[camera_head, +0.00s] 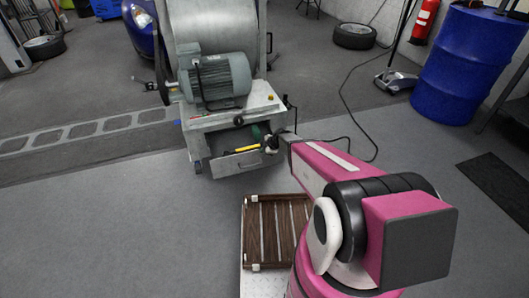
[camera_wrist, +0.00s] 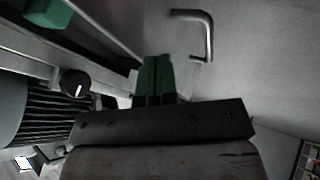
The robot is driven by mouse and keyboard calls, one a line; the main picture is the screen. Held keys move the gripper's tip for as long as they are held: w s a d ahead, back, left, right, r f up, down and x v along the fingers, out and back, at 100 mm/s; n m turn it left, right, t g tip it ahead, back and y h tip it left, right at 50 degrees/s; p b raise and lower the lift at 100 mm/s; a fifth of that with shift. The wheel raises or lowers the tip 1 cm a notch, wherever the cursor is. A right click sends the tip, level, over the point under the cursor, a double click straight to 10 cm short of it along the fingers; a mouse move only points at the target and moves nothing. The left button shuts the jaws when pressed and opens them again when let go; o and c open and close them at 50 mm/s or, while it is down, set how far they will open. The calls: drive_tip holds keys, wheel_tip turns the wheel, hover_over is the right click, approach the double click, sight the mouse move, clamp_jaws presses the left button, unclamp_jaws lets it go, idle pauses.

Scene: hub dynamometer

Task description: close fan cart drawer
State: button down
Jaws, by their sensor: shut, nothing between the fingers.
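The fan cart (camera_head: 205,125) is a pale grey wheeled cart carrying a grey motor and a large metal drum. Its drawer (camera_head: 228,166) stands open at the front, and a yellow-handled tool (camera_head: 243,149) shows inside. My gripper (camera_head: 270,145) is at the right end of the drawer, small and partly hidden by my arm. In the wrist view my green fingertips (camera_wrist: 155,78) are shut and empty, beside a grey panel with a bent metal handle (camera_wrist: 207,35). I cannot tell whether they touch the panel.
A slatted wooden tray (camera_head: 275,232) is in front of me, beside my arm. A blue barrel (camera_head: 466,65) stands at the right, with a black cable (camera_head: 350,85) on the floor near it. The floor left of the tray is clear.

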drive_tip(key=w+a, duration=0.1)
drive_tip(key=w, duration=0.5)
drive_tip(key=w+a, duration=0.2)
drive_tip(key=w, duration=0.4)
drive_tip(key=w+a, duration=0.2)
drive_tip(key=w, duration=0.4)
drive_tip(key=shift+w+a, duration=0.15)
drive_tip(key=shift+w, duration=0.1)
